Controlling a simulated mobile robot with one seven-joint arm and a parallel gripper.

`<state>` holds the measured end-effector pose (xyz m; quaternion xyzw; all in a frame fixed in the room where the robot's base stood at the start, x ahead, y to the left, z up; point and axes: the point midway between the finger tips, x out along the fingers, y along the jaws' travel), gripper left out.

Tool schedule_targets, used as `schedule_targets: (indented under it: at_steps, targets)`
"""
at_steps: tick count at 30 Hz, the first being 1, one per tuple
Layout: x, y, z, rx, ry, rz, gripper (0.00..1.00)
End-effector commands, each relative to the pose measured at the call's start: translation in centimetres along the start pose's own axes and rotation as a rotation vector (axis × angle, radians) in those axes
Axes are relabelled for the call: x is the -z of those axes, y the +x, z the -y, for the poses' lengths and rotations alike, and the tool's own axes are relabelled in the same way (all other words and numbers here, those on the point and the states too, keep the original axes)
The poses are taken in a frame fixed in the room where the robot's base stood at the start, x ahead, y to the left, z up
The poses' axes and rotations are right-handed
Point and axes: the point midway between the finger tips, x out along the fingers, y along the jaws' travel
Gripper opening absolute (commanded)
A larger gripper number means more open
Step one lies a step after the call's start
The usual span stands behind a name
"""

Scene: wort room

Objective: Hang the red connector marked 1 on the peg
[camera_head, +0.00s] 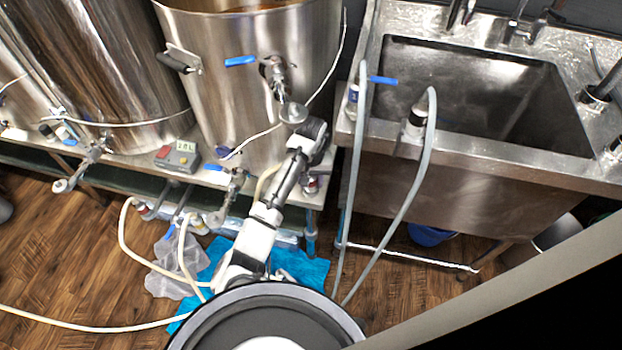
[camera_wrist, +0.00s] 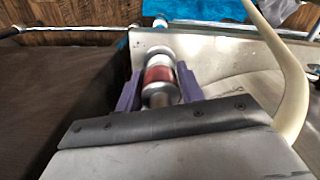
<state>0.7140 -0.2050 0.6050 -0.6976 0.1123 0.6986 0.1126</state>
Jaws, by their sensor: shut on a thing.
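My gripper (camera_head: 311,165) points down beside the right end of the steel bench, left of the sink. A silver connector with a red band (camera_wrist: 159,76) is between its two purple fingers (camera_wrist: 160,88) in the wrist view, and the fingers are shut on it. The connector also shows just below the gripper in the head view (camera_head: 312,184). I cannot read a number on it. A cream hose (camera_wrist: 283,70) runs close by on the right in the wrist view. I cannot make out the peg in either view.
Steel kettles (camera_head: 255,75) with valves stand on the bench behind the arm. A steel sink (camera_head: 470,105) is at the right, with grey hoses (camera_head: 405,205) hanging over its front. A control box (camera_head: 177,156) sits on the bench. Blue cloth (camera_head: 312,271) and cream hoses (camera_head: 135,250) lie on the floor.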

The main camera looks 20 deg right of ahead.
Motion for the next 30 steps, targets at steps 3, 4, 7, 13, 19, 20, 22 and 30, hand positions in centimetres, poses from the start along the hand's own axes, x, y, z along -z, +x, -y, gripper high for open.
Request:
schedule_targets:
  at_steps: [3,4,7,13,19,20,22,30]
  targets:
    - [0.0,0.3,0.0,0.0,0.0,0.0,0.11]
    - [0.0,0.3,0.0,0.0,0.0,0.0,0.11]
    - [0.0,0.6,0.0,0.0,0.0,0.0,0.11]
    - [0.0,0.9,0.0,-0.001,0.0,0.0,0.11]
    - [0.0,1.1,0.0,0.0,0.0,-0.001,0.49]
    - [0.0,1.1,0.0,0.0,0.0,-0.001,0.53]
    - [0.0,1.1,0.0,0.0,0.0,-0.001,0.62]
    - [0.0,1.1,0.0,0.0,0.0,0.0,0.63]
